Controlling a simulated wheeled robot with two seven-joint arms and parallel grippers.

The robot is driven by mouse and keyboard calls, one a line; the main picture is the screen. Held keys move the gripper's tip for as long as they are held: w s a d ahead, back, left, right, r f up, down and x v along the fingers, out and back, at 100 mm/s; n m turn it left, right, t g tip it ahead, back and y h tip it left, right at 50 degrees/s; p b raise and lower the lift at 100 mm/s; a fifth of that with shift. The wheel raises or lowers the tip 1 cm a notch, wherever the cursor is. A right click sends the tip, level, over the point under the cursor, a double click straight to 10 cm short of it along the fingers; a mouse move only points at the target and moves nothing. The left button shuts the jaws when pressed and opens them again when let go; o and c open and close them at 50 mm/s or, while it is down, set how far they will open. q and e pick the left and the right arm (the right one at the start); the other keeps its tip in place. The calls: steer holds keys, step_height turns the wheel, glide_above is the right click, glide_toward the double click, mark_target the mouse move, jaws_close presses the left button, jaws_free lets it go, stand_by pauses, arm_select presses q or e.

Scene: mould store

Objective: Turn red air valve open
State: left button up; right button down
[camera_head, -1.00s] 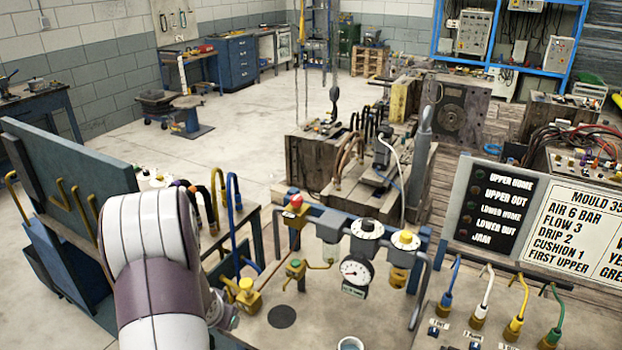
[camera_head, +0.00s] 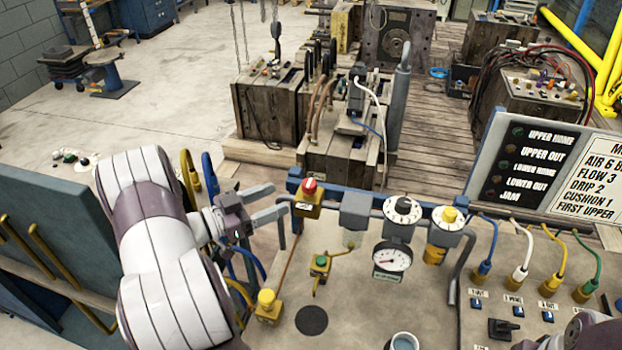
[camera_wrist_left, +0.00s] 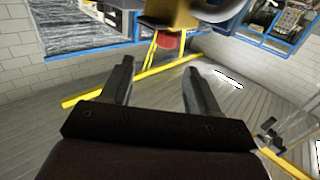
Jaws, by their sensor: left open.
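The red air valve (camera_head: 310,186) is a red knob on a yellow body, at the left end of the blue-railed air line on the bench. My left gripper (camera_head: 279,200) is just left of the valve, its two grey fingers spread and pointing right towards it. In the left wrist view the red knob (camera_wrist_left: 168,41) shows beyond the open fingers (camera_wrist_left: 160,68), below its yellow body (camera_wrist_left: 172,15). Nothing is between the fingers, and they appear apart from the knob. My right gripper is not in view; only part of my right arm shows at the lower right edge.
A green-topped valve (camera_head: 320,262), a yellow fitting (camera_head: 268,305) and a pressure gauge (camera_head: 391,258) stand near the red valve. A blue panel (camera_head: 60,222) stands left of my left arm.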

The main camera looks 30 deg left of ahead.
mark_target(309, 182)
arm_select(q)
steer(key=x, duration=0.2)
steer(key=p+x, duration=0.1)
steer(key=x, duration=0.1)
steer(key=a+p+x, duration=0.1)
steer(key=x, duration=0.1)
steer(key=shift+w+f, duration=0.15)
steer(key=shift+w, duration=0.45)
steer(key=x, duration=0.3)
steer(key=shift+w+d+p, duration=0.15)
steer(key=shift+d+p, duration=0.2)
steer(key=shift+d, duration=0.2)
steer(key=shift+w+a+f, duration=0.15)
steer(key=shift+a, duration=0.1)
steer(key=shift+d, duration=0.1)
steer(key=c, duration=0.9)
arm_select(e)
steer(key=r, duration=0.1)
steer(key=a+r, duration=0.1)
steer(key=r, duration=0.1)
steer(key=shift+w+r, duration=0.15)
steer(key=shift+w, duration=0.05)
